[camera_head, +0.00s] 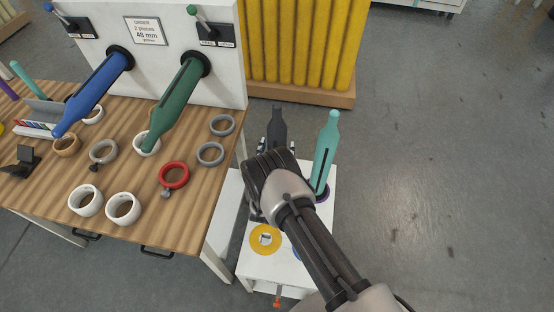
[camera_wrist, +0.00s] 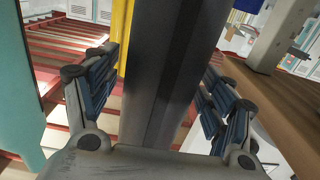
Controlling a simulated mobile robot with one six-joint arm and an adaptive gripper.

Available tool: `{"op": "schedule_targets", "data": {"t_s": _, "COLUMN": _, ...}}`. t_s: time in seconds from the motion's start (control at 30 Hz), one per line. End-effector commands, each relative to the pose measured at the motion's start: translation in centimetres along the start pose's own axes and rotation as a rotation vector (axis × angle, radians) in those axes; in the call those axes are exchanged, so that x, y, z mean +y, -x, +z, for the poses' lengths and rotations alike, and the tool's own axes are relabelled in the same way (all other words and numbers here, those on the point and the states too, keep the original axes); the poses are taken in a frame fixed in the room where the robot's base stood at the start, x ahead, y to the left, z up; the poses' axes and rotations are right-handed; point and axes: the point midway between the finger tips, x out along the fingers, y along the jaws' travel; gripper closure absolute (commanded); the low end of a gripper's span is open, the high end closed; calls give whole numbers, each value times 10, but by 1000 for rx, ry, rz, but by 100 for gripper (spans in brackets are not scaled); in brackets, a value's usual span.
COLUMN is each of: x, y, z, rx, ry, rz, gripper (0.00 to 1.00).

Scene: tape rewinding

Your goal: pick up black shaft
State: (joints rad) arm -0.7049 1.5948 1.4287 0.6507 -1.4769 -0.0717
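The black shaft (camera_head: 279,124) stands upright on the small white table, partly hidden behind my gripper (camera_head: 276,147) in the head view. In the wrist view the black shaft (camera_wrist: 165,75) rises between my two blue-padded fingers. The fingers stand on either side of it. A gap shows between the left finger and the shaft; on the right it looks close, and I cannot tell whether it touches. My gripper is open around the shaft. The shaft's lower end is hidden.
A teal shaft (camera_head: 327,150) stands close on the right of my gripper. The white table (camera_head: 258,267) carries a yellow disc (camera_head: 265,239). A wooden bench (camera_head: 130,180) with tape rolls, and blue (camera_head: 93,95) and green (camera_head: 174,104) shafts on a machine, is on the left. Floor at right is clear.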

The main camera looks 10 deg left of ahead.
Motion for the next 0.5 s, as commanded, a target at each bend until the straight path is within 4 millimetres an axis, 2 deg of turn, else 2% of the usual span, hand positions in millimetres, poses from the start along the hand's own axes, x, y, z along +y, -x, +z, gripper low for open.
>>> {"op": "schedule_targets", "data": {"t_s": 0.07, "x": 0, "y": 0, "z": 0, "rx": 0, "ry": 0, "rz": 0, "gripper": 33}}
{"op": "schedule_targets", "data": {"t_s": 0.5, "x": 0, "y": 0, "z": 0, "rx": 0, "ry": 0, "rz": 0, "gripper": 62}}
